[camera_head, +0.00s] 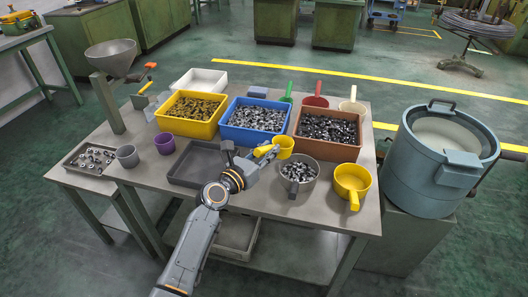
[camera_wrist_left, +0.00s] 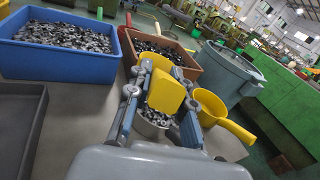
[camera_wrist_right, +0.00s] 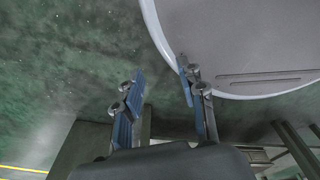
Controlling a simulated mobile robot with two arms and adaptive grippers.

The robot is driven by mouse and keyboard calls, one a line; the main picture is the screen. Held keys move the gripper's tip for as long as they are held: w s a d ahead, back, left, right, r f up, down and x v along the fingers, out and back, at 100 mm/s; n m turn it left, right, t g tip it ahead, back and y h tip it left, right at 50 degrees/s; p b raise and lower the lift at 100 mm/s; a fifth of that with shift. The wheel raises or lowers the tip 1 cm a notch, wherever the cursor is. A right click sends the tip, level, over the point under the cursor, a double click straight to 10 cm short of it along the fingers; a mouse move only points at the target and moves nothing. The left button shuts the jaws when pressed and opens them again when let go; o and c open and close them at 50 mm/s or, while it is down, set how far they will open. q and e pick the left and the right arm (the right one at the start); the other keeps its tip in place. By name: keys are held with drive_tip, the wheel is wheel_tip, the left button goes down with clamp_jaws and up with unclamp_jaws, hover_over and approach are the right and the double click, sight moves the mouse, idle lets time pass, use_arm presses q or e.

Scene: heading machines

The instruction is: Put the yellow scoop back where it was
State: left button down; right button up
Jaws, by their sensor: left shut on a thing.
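My left gripper (camera_head: 262,157) is shut on the yellow scoop (camera_head: 285,147) and holds it in front of the blue and brown bins. In the left wrist view the yellow scoop (camera_wrist_left: 165,92) is between the fingers, above a grey pot of metal parts (camera_wrist_left: 152,120). A larger yellow pot with a handle (camera_head: 352,181) stands on the table's right front; it also shows in the left wrist view (camera_wrist_left: 230,127). My right gripper (camera_wrist_right: 161,82) is open and empty, seen only in the right wrist view. It is close to a pale rounded surface.
On the table (camera_head: 255,198) stand a yellow bin (camera_head: 192,129), blue bin (camera_head: 252,135) and brown bin (camera_head: 328,150) of parts. A grey pot (camera_head: 298,186) of parts and an empty dark tray (camera_head: 192,180) are in front. Green, red and cream scoops (camera_head: 353,106) stand behind. A drum (camera_head: 425,180) is at right.

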drive_tip(key=shift+d, duration=0.35)
